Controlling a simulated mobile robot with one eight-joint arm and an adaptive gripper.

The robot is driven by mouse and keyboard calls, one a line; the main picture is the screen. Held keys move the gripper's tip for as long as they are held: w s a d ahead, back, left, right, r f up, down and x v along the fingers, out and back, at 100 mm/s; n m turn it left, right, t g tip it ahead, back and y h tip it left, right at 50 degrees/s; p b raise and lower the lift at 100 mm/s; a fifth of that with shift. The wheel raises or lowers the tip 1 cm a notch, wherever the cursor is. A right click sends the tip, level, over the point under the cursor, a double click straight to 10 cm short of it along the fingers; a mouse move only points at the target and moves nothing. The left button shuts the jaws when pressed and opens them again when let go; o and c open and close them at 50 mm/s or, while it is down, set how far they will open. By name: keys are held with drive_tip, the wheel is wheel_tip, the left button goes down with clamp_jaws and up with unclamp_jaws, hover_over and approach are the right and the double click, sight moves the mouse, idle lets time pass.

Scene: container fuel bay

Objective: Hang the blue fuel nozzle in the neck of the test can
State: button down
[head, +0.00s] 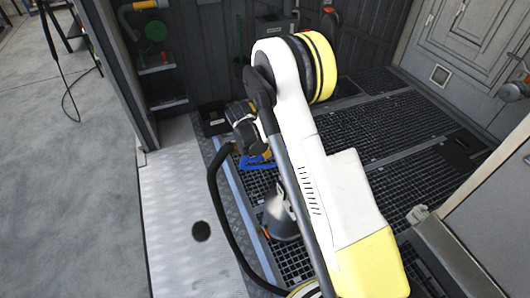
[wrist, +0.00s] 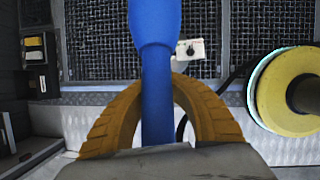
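The blue fuel nozzle (wrist: 155,35) runs up the middle of the wrist view, between the two curved yellow fingers of my gripper (wrist: 165,92). The fingers close in on it from both sides, and it appears held. In the head view, my dark gripper (head: 243,136) is left of my white arm, with a bit of the blue nozzle (head: 257,162) just below it. A grey, cone-topped can (head: 279,217), likely the test can, stands on the grating below the nozzle and apart from it. My arm partly covers the can, and its neck opening cannot be made out.
A metal tread-plate ledge (head: 178,225) borders the dark floor grating (head: 385,130). A black hose (head: 228,222) loops over this edge. Wall shelves (head: 155,67) stand at the back left. A valve handle (head: 515,90) juts out at far right.

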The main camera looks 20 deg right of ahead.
sight(267, 166)
drive_tip(key=shift+d, duration=0.1)
drive_tip(key=shift+d+f, duration=0.15)
drive_tip(key=shift+f, duration=2.15)
drive_tip(key=c, duration=1.5)
unclamp_jaws()
drive_tip(key=shift+d, duration=0.1)
drive_tip(key=shift+c, duration=0.2)
drive_tip(key=v, duration=1.2)
